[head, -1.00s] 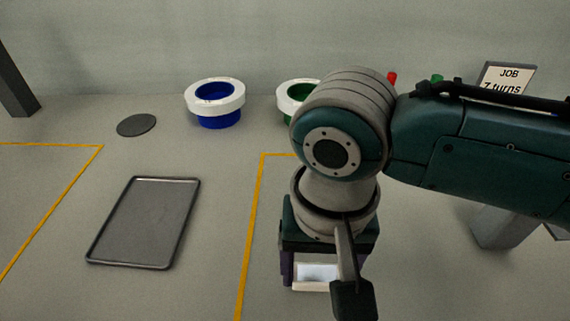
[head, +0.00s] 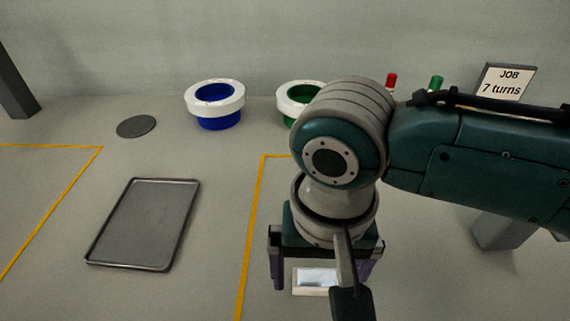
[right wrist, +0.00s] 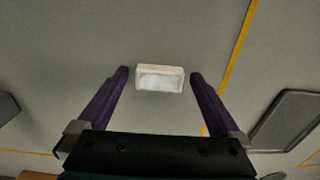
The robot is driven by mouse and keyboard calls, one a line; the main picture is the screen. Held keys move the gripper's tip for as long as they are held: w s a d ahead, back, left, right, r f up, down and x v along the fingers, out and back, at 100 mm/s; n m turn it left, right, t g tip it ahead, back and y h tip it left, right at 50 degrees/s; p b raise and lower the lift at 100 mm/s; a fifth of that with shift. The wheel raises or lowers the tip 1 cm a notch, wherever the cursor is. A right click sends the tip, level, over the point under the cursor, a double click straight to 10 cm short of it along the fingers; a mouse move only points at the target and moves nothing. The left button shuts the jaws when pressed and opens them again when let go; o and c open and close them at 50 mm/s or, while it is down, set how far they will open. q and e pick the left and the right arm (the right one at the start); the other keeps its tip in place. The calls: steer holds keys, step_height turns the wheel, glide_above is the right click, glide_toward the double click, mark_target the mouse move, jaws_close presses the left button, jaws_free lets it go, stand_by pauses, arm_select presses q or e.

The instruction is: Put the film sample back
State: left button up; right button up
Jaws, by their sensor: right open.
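The film sample (head: 315,281), a small pale-framed piece with a light whitish middle, appears to lie on the grey table below my right arm. It also shows in the right wrist view (right wrist: 160,79), between the fingertips with a gap on each side. My right gripper (head: 320,284), with purple fingers, is open around the sample and not touching it at the sides. In the head view my wrist hides part of the sample's right side. My left gripper is not in view.
A dark tray (head: 146,224) lies at left. A sign reading "JOB 7 turns" (head: 503,82) stands back right. Yellow lines (head: 250,220) mark the table.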

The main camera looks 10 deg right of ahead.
mark_target(316, 282)
step_height(316, 282, up, 12)
steer(key=p, duration=0.3)
steer(key=s+a+f+n+t+y, duration=0.1)
steer(key=s+a+n+y, duration=0.2)
steer(key=s, duration=0.2)
steer(key=s+d+n+t+h, duration=0.2)
steer(key=s+d, duration=0.4)
steer(key=d, duration=0.6)
steer(key=shift+s+d+t+h, duration=0.25)
steer(key=shift+s+t+h, duration=0.05)
steer(key=shift+s+h, duration=0.1)
steer(key=shift+f, duration=0.1)
step_height(316, 282, up, 45)
steer(key=p, duration=4.5)
steer(key=shift+r+p, duration=0.2)
steer(key=shift+p, duration=0.15)
